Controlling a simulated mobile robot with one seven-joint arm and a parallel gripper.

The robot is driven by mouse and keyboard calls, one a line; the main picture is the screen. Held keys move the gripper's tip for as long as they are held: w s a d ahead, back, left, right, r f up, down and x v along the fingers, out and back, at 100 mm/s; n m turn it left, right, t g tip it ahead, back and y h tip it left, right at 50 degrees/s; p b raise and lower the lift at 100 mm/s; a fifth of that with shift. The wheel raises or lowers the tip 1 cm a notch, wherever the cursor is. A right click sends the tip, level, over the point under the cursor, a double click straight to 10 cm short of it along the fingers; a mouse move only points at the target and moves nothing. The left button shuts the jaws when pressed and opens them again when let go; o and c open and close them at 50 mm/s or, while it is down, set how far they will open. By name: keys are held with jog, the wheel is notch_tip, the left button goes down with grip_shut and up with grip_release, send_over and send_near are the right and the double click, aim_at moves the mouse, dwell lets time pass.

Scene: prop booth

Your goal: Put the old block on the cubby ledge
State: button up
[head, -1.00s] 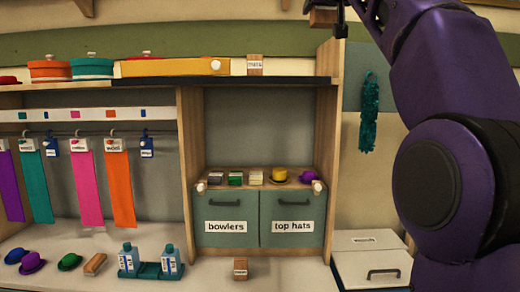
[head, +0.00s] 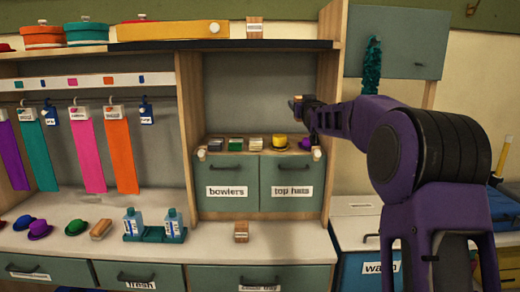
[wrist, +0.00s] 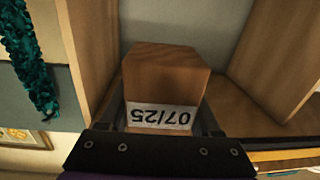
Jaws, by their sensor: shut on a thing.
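My gripper (head: 304,105) is shut on a wooden block (head: 294,104), held in the air at the right side of the cubby opening, above its ledge. In the wrist view the block (wrist: 165,80) sits between the jaws (wrist: 165,128), with a white label reading 07/25 upside down. The cubby ledge (head: 228,153) is the wooden shelf above the green drawers. My arm hides part of the cubby's right side.
Another labelled wooden block (head: 241,231) stands on the counter below the drawers, and one (head: 255,28) on the top shelf. The cubby's right side panel (head: 330,110) is close to my gripper. The space above the ledge items is clear.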

jog(key=s+f, duration=0.3)
jog(key=f, duration=1)
jog(key=s+f, duration=0.3)
jog(key=f, duration=0.9)
jog(key=s+f, duration=0.7)
jog(key=s, duration=0.3)
jog(key=s+d+f+m+h, duration=0.1)
jog(key=s+f, duration=0.7)
jog(key=s, duration=0.3)
jog(key=shift+s+f, duration=0.15)
jog(key=shift+f, duration=0.05)
jog(key=shift+a, duration=0.1)
